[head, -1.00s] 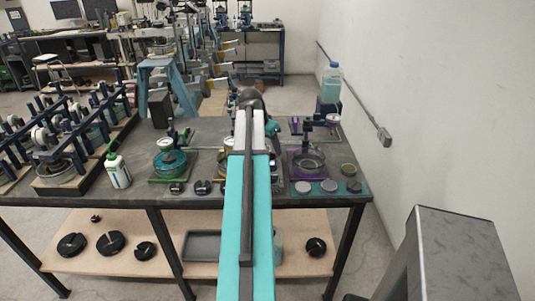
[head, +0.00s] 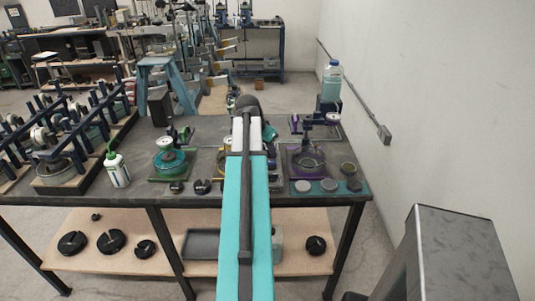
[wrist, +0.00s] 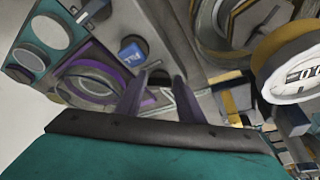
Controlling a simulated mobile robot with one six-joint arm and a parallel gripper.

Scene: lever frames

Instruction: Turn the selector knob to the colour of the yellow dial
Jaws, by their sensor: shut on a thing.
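The yellow dial (wrist: 294,72), a white face with digits in a yellow rim, is at the right of the wrist view. In the head view my arm mostly hides the yellow station; a small yellow part (head: 222,157) shows at its left. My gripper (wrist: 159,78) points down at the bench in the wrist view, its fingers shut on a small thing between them. This seems to be the selector knob, but its shape, colour marks and pointer are not clear. The head view hides the fingers behind my arm.
A green station (head: 169,163) stands left of my arm and a purple station (head: 306,161) right of it, on the dark bench (head: 130,199). A white bottle (head: 117,168) stands further left. Several discs (head: 328,185) lie along the front right edge. A blue block (wrist: 133,50) shows near the fingers.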

